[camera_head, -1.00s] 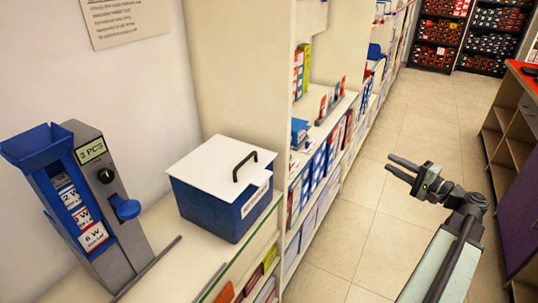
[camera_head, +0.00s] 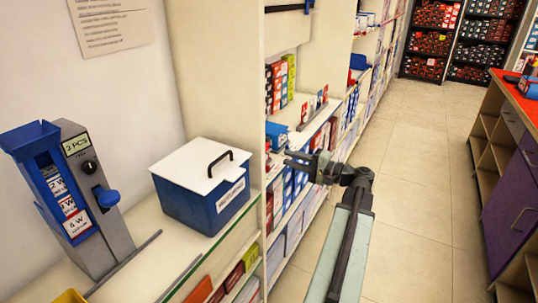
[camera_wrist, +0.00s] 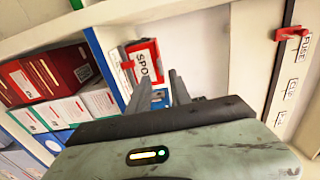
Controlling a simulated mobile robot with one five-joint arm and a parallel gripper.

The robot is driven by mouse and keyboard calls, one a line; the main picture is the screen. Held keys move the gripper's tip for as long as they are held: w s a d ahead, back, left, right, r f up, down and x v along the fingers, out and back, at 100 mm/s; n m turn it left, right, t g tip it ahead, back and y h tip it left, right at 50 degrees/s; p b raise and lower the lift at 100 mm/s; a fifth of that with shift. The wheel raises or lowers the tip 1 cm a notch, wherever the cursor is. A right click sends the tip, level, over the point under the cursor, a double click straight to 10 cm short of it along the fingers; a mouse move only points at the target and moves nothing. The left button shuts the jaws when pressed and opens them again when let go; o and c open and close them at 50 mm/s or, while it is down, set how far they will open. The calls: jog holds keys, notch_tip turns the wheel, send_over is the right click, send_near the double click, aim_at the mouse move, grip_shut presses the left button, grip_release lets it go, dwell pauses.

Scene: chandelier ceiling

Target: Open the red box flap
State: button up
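My gripper (camera_head: 290,158) is open and empty, reaching toward the shelves in the head view. In the wrist view its two fingers (camera_wrist: 159,78) stand apart. A small red-edged box with a white label reading "SPO" (camera_wrist: 147,60) is on the shelf just beyond the fingertips, with a gap I cannot judge. Dark red boxes (camera_wrist: 46,74) stand on the shelf to the left in the wrist view. I cannot tell which of these is the red box with the flap, and no open flap shows.
A blue box with a white lid (camera_head: 203,196) and a grey-blue dispenser (camera_head: 68,192) stand on the counter at left. A red fixture (camera_wrist: 290,34) is on the labelled shelf panel at right. The tiled aisle (camera_head: 415,160) is clear.

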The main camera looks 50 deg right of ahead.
jog(key=x, duration=0.8)
jog(key=shift+s, duration=0.1)
grip_shut()
dwell(1.1)
